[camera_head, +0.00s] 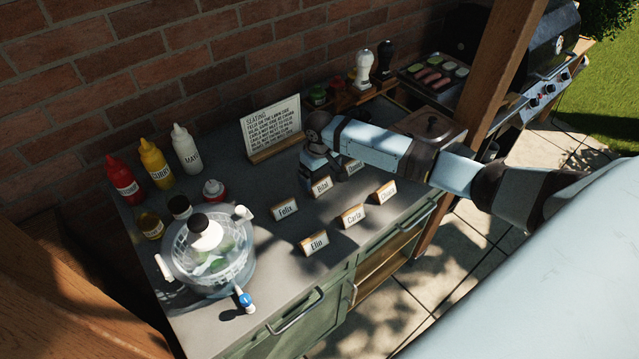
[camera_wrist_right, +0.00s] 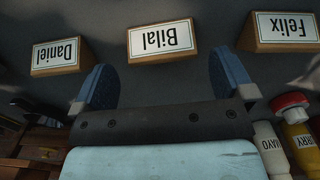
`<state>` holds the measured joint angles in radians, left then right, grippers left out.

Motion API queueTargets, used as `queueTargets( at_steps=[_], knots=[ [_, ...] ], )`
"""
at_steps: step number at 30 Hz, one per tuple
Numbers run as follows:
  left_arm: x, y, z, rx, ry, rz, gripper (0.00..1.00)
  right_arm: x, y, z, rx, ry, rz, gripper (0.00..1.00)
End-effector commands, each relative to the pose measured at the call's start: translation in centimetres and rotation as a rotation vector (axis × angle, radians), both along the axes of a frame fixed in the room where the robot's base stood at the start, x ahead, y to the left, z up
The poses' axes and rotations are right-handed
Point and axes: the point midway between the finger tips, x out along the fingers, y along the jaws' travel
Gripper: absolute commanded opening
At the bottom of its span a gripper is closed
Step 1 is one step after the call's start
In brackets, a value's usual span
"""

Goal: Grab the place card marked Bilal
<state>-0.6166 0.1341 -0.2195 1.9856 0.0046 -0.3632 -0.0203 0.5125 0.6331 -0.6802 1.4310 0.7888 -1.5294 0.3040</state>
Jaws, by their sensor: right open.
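The place card marked Bilal (camera_head: 321,187) stands on the grey counter in the back row, between the Felix card (camera_head: 285,208) and the Daniel card (camera_head: 353,167). My right gripper (camera_head: 314,176) is close behind it, pointing down. In the right wrist view the Bilal card (camera_wrist_right: 162,39) appears upside down, ahead of the gap between the two blue fingers of my right gripper (camera_wrist_right: 161,78). The fingers are apart with nothing between them; the card looks clear of both. My left gripper is not in view.
Cards Elin (camera_head: 316,243), Carla (camera_head: 351,216) and another (camera_head: 385,194) form a front row. A seating sign (camera_head: 271,127) stands behind. Sauce bottles (camera_head: 153,163) and a clear bowl (camera_head: 212,260) stand left. A wooden-lidded box (camera_head: 432,128) stands right.

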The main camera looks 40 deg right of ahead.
Motion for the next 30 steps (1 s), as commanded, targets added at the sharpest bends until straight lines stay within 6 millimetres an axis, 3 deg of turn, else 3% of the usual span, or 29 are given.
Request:
queueTargets(
  at_steps=[6, 14, 15, 21, 30],
  knots=[
    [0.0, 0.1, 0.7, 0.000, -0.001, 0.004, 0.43, -0.3, 0.3, -2.8, 0.001, 0.001, -0.001, 1.00],
    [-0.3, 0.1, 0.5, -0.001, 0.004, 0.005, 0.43, -0.3, 0.2, -3.3, 0.000, 0.000, -0.001, 1.00],
    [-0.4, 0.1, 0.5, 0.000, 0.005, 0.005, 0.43, -0.3, 0.2, -3.3, 0.000, 0.000, -0.001, 0.98],
    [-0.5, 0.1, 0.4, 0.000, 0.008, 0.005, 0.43, -0.2, 0.2, -3.3, 0.000, 0.000, -0.001, 0.52],
    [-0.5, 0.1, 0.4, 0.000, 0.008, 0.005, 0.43, -0.2, 0.2, -3.2, 0.000, -0.001, -0.001, 0.51]
  ],
)
